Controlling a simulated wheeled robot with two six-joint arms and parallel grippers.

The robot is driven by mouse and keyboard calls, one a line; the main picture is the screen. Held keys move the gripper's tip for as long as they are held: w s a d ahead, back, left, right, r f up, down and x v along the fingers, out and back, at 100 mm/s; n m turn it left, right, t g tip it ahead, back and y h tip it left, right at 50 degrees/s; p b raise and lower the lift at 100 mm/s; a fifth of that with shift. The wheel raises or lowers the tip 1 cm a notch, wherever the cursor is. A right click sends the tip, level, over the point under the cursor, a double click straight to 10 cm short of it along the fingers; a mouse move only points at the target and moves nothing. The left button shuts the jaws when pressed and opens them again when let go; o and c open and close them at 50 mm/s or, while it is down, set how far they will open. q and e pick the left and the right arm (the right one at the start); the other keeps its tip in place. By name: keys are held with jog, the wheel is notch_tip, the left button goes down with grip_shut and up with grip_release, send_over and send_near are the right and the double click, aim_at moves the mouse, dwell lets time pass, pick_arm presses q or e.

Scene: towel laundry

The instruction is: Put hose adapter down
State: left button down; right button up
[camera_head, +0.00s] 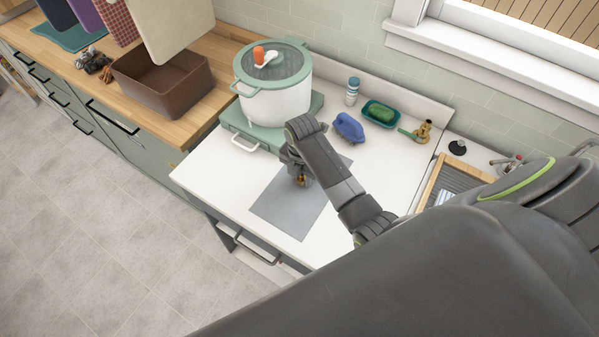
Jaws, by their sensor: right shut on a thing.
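My right gripper (298,170) reaches in over the white counter and points down above the grey mat (275,205). It is shut on a small brass hose adapter (300,181), mostly hidden by the fingers. The adapter shows just below the fingertips, over the upper part of the mat. I cannot tell whether it touches the mat. My left gripper is out of view.
A white pot (275,98) with a glass lid stands on a green base at the back left. A blue brush (348,127), a bottle (352,91), a green soap dish (381,113) and a brass fitting (423,131) stand along the back. The mat's lower part is clear.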

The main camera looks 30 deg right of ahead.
jog(key=shift+s, duration=0.15)
jog(key=shift+s+d, duration=0.15)
jog(key=shift+s, duration=0.1)
jog(key=shift+s+d, duration=0.1)
jog(key=shift+s, duration=0.1)
jog(key=shift+f, duration=0.35)
jog(key=shift+w, duration=0.1)
jog(key=o, duration=0.9)
jog(key=shift+o, duration=0.9)
jog(key=shift+f, duration=0.2)
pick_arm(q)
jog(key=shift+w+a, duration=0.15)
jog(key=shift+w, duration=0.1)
pick_arm(e)
jog(key=shift+a, duration=0.2)
